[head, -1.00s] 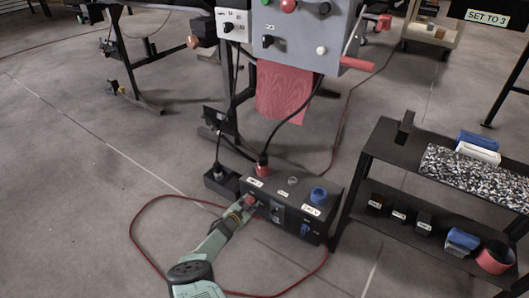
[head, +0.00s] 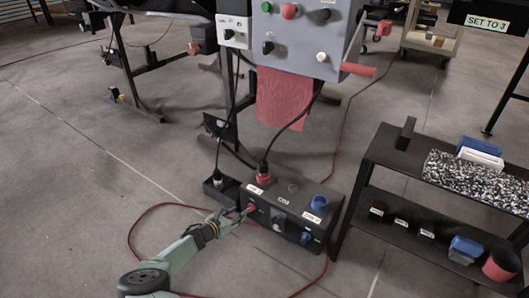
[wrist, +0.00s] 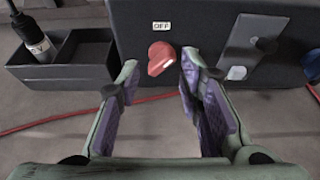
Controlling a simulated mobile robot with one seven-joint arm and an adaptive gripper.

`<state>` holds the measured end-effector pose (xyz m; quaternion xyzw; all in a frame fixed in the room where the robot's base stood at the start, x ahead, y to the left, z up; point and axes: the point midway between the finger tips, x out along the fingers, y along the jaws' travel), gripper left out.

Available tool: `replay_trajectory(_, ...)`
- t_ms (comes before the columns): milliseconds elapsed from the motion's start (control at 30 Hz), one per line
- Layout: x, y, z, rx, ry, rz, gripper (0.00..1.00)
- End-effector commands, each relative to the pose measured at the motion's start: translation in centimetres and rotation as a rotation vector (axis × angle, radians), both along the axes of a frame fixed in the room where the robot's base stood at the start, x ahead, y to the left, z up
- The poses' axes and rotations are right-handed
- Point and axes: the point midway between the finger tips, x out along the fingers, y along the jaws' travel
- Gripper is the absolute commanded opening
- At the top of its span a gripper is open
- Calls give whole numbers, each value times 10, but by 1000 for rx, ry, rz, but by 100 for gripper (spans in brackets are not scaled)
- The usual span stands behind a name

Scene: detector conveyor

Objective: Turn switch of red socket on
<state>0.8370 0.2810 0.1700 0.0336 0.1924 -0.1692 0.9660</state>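The black power box (head: 290,212) stands on the floor, with a red socket (head: 263,178) and a blue socket (head: 320,202) on top. A black cable runs into the red socket. The red rotary switch (wrist: 161,58) is on the box's front face, below a label reading OFF, with its white mark pointing to the lower right; it also shows in the head view (head: 251,208). My gripper (wrist: 158,85) is open in front of the red switch, its fingers on either side and slightly short of it. A blue switch (head: 305,237) is farther right on the box.
A black tray (wrist: 62,72) with a black plug stands left of the box. A red cable (head: 131,235) loops on the floor around my arm. A shelf (head: 385,150) stands to the right, and a grey control panel (head: 300,45) hangs behind.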

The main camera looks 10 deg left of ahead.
Motion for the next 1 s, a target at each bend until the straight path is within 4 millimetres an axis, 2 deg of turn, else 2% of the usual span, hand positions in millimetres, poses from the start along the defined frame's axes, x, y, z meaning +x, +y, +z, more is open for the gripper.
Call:
replay_trajectory(33, -10, 5, 9, 0, 1, 1, 33)
replay_trajectory(200, -40, 15, 21, 0, 1, 1, 33)
replay_trajectory(500, -2, -17, 62, -103, -82, 26, 33)
replay_trajectory(1000, 45, -57, 142, -276, -202, 68, 33)
